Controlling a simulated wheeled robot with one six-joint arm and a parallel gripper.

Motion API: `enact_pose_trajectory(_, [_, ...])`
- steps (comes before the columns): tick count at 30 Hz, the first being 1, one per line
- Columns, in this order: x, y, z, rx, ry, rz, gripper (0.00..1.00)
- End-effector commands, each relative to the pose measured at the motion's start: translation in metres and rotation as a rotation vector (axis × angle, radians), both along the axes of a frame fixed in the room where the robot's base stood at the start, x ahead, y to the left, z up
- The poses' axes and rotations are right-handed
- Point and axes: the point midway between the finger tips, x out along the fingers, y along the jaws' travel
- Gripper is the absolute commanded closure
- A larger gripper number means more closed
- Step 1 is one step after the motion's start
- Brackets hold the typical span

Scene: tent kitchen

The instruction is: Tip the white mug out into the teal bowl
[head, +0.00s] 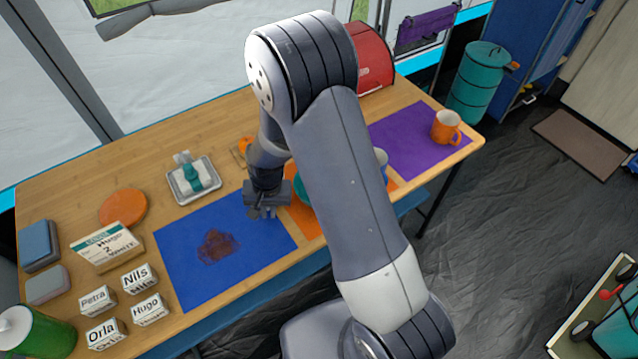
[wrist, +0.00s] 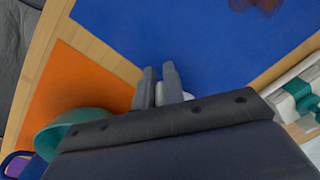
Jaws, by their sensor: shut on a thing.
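My gripper (head: 265,212) is low over the right part of the blue mat (head: 180,265), beside the orange mat. The teal bowl (head: 301,191) is on the orange mat, mostly behind my arm. Its rim shows in the wrist view (wrist: 62,124), to the left of the fingers. A brown patch (head: 217,246) lies on the blue mat.
An orange mug (head: 446,127) stands on the purple mat (head: 400,140). A pale cup (head: 381,157) is partly hidden by my arm. A tray (head: 193,180) with a teal item, an orange disc (head: 123,208), a card (head: 107,247) and several name blocks (head: 150,309) occupy the left.

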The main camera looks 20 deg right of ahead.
Motion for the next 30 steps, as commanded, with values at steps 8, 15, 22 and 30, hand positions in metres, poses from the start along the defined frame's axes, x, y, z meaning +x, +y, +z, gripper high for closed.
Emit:
enact_pose_trajectory(8, [-0.001,-0.01,0.004,0.158,-0.039,-0.005,1.0])
enact_pose_trajectory(15, [-0.002,-0.021,0.032,0.309,-0.074,-0.007,1.0])
enact_pose_trajectory(22, [-0.005,-0.032,0.048,0.466,-0.105,-0.005,1.0])
enact_pose_trajectory(30, [-0.007,-0.039,0.061,0.638,-0.14,-0.003,1.0])
